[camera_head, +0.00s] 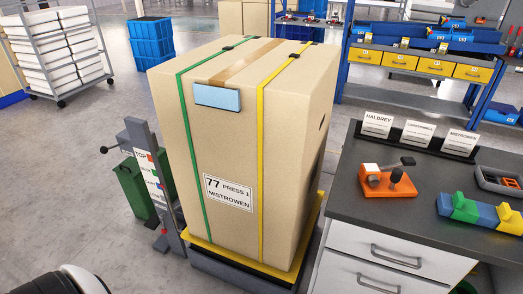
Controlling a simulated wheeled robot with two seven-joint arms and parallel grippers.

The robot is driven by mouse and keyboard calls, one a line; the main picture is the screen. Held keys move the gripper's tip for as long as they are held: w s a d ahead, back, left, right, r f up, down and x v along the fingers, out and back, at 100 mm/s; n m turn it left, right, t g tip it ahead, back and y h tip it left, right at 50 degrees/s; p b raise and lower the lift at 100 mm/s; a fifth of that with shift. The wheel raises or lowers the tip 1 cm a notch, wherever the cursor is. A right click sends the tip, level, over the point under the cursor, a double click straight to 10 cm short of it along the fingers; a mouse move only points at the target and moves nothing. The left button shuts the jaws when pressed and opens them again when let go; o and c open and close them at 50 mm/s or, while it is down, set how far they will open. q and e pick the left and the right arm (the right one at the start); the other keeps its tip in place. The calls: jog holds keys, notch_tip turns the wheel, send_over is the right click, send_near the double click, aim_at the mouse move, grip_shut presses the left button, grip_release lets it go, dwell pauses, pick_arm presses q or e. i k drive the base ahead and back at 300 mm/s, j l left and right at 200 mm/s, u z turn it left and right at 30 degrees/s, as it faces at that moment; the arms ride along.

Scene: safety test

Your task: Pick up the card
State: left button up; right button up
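Three white cards stand in a black holder (398,143) at the back of the dark-topped bench. The left card (378,123) reads HALDREY. The middle card (417,133) has print too small to read surely. The right card (459,142) reads MISTROWEN. A tall cardboard box (285,150) has a label (229,193) reading "77 PRESS 1 MISTROWEN" and a light blue rectangle (217,97) near its top front edge. Neither gripper shows; a white and black rounded part at the bottom left may be mine.
The box, with green and yellow straps, stands on a yellow-edged platform (254,267) beside the bench (430,215). An orange block with a tool (388,180) and a green, blue and yellow piece (482,212) lie on the bench. A post (157,185) stands left of the box.

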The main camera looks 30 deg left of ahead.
aim_at(458, 142)
jog(key=u, duration=0.3)
jog(key=i+l+u, duration=0.1)
jog(key=l+u, duration=0.15)
jog(key=u, duration=0.15)
jog(key=i+l+u, duration=0.1)
jog(key=l+u, duration=0.55)
jog(key=u, duration=0.15)
